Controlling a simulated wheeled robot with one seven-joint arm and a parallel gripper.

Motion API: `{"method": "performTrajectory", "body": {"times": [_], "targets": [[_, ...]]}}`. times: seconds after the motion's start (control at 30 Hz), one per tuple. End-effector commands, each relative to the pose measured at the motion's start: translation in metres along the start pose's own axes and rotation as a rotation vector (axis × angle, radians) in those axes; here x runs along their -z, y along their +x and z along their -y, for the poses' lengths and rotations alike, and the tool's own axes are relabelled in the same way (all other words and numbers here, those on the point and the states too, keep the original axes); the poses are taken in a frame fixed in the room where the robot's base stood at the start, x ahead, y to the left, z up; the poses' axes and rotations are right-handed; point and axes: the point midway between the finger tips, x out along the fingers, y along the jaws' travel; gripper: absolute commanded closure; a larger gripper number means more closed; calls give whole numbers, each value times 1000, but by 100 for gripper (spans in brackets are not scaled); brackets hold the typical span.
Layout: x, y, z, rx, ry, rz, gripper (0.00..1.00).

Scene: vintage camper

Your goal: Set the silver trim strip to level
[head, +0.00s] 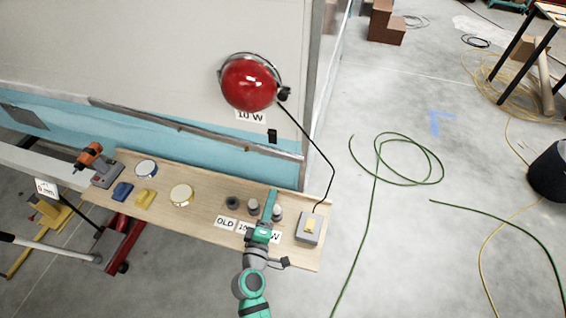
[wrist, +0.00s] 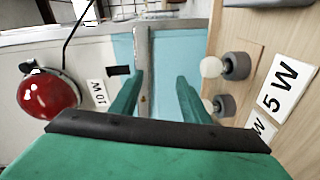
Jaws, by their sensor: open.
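The silver trim strip (head: 200,131) runs along the camper's side across the blue band (head: 130,122). In the head view it slopes down to the right, its left part near the band's top edge and its right part lower in the blue. In the wrist view the strip (wrist: 143,70) stands nearly upright in the picture, with blue on its right. My gripper (head: 271,196) is open, over the right part of the shelf and pointing at the camper wall. In the wrist view my gripper's (wrist: 157,88) fingers appear either side of the strip's lower end; I cannot tell whether they touch it.
A wooden shelf (head: 218,205) holds a drill (head: 90,155), bulbs, labels and a switch box (head: 309,229). A red lamp (head: 248,84) hangs on the wall above, its black cable running to the box. Green hose (head: 370,200) lies on the open floor at right.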

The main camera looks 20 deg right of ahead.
Motion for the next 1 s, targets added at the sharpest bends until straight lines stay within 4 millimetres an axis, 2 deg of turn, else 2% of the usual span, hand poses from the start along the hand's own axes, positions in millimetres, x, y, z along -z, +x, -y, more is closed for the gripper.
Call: {"method": "performTrajectory", "body": {"times": [0.03,0.1,0.23,0.47,0.8,1.0], "targets": [[1,12,-11,-28,-28,18,58],[1,23,-21,-55,-63,42,58],[1,34,-33,-85,-98,68,58],[0,55,-38,-93,-107,76,58],[-5,113,-43,-91,-104,75,58],[-6,135,-45,-91,-105,73,58]]}}
